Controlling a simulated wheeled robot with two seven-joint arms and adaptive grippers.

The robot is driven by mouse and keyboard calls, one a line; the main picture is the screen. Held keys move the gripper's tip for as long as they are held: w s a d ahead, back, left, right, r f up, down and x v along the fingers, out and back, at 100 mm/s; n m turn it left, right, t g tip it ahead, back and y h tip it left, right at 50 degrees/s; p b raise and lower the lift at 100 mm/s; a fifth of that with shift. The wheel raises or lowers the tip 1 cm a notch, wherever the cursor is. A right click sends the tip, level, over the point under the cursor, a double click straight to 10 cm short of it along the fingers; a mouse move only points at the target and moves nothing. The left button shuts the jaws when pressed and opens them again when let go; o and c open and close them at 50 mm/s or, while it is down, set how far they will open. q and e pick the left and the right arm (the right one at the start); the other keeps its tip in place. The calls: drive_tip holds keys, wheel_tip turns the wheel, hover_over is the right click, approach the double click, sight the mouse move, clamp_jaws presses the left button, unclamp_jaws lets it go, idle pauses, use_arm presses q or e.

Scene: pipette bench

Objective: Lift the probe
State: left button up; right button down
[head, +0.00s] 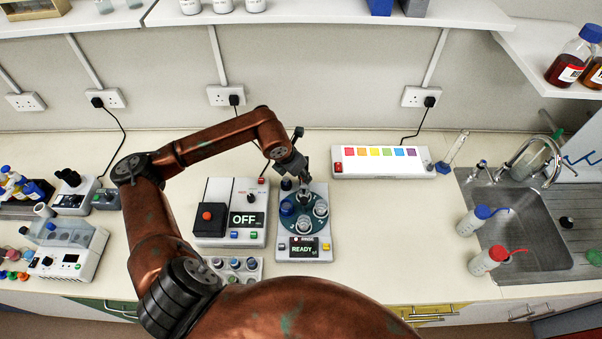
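A white instrument with a round dark carousel and a screen reading READY (303,249) stands on the bench in the middle of the head view. Several small clear vessels (321,209) sit in the carousel. My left gripper (300,177) is over the back of this instrument, pointing down. A slim dark upright piece with a black top (298,132) shows just behind the gripper; I cannot tell whether it is the probe or whether the gripper touches it. The gripper's fingers are small and partly merged with dark parts there, so their opening is unclear. My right gripper is out of view.
A white box with a red button and a screen reading OFF (249,219) stands close on the left. A rack of small vials (235,267) is in front. A colour strip unit (380,161) stands behind right, and wash bottles (488,260) stand near the sink (535,240).

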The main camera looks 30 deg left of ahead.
use_arm(q)
drive_tip(key=shift+f, duration=0.25)
clamp_jaws()
drive_tip(key=shift+r, duration=0.1)
idle(0.4)
